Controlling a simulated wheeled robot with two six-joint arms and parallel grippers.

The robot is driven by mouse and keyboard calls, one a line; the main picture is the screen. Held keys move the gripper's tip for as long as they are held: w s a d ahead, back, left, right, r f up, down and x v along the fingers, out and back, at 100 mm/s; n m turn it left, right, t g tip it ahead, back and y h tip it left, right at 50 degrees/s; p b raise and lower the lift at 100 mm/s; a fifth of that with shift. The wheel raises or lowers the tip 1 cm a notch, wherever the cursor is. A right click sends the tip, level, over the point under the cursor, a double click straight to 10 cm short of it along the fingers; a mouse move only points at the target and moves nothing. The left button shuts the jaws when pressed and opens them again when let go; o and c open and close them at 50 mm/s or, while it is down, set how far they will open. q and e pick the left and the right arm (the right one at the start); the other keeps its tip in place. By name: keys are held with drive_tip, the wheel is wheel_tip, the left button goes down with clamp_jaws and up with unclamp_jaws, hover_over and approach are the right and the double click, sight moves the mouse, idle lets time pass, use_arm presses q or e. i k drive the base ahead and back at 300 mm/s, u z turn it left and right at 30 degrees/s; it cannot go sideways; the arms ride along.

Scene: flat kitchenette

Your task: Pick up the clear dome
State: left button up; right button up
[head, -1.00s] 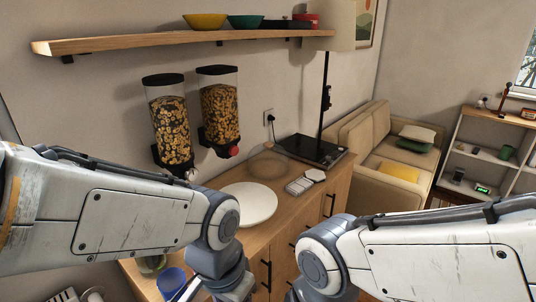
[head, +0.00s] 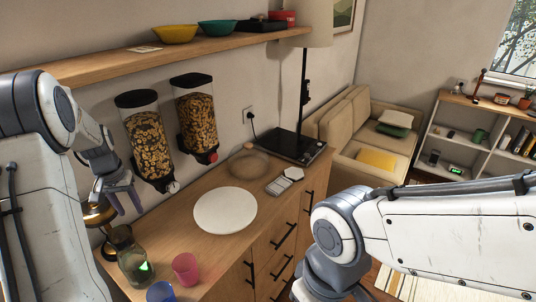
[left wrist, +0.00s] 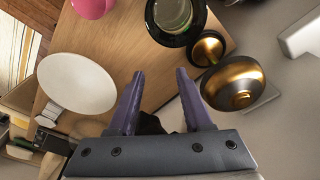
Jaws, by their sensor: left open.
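The clear dome (head: 248,167) is a low, see-through cover with a small wooden knob on top. It sits on the wooden counter (head: 170,240) in the head view, behind the white plate (head: 225,211) and left of a black flat appliance. My left gripper (head: 128,207) is open and empty at the left, above the counter near the brass object and well apart from the dome. Its purple fingers (left wrist: 160,76) show spread in the left wrist view. My right arm enters from the right; its fingers are outside the picture.
A green glass carafe (head: 133,262), pink cup (head: 186,268), blue cup (head: 161,292) and brass-and-black object (head: 98,212) stand at the counter's left end. Two cereal dispensers (head: 196,120) hang on the wall below a shelf. A black appliance (head: 290,147) is right of the dome.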

sight(247, 161)
drive_tip(key=z, duration=0.7)
drive_tip(key=i, duration=0.6)
drive_tip(key=z, duration=0.75)
drive_tip(key=i, duration=1.35)
drive_tip(key=u, duration=1.15)
drive_tip(key=i, duration=0.5)
drive_tip(key=u, duration=0.6)
